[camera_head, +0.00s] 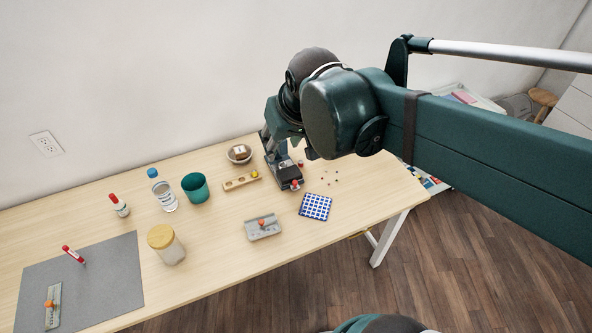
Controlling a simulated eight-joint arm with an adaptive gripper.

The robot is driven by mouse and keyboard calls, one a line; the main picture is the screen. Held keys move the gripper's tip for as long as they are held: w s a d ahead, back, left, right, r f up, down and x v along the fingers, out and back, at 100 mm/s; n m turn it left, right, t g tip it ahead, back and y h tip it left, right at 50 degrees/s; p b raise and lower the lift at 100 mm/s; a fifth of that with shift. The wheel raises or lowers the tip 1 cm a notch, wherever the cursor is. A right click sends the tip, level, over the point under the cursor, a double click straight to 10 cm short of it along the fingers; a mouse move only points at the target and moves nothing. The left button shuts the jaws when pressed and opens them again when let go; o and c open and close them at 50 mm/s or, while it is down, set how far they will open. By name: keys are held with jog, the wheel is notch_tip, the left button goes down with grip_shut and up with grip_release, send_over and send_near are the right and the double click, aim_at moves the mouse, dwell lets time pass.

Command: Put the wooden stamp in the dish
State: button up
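A small round dish (230,157) stands at the back of the table, left of my gripper. A small brown block with a pale top (240,149) sits inside the dish; it looks like the wooden stamp, but it is too small to be sure. My gripper (291,184) points down low over the table, to the right of the dish and apart from it. An orange-red knob (295,184) shows at its fingertips; I cannot tell whether it is held or just beside them. The fingers are dark and partly hidden by the arm.
A wooden holder with a yellow ball (239,182) lies between dish and gripper. A blue checkered square (316,207), small dark bits, and a grey plate with an orange knob (262,231) lie nearby. A teal cup (195,188), bottle (164,194) and lidded jar (168,248) stand left.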

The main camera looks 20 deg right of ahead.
jog(key=s+f+t, duration=0.1)
jog(key=s+f, duration=0.2)
jog(key=s, duration=0.5)
jog(key=shift+s+d, duration=0.2)
jog(key=shift+s, duration=0.05)
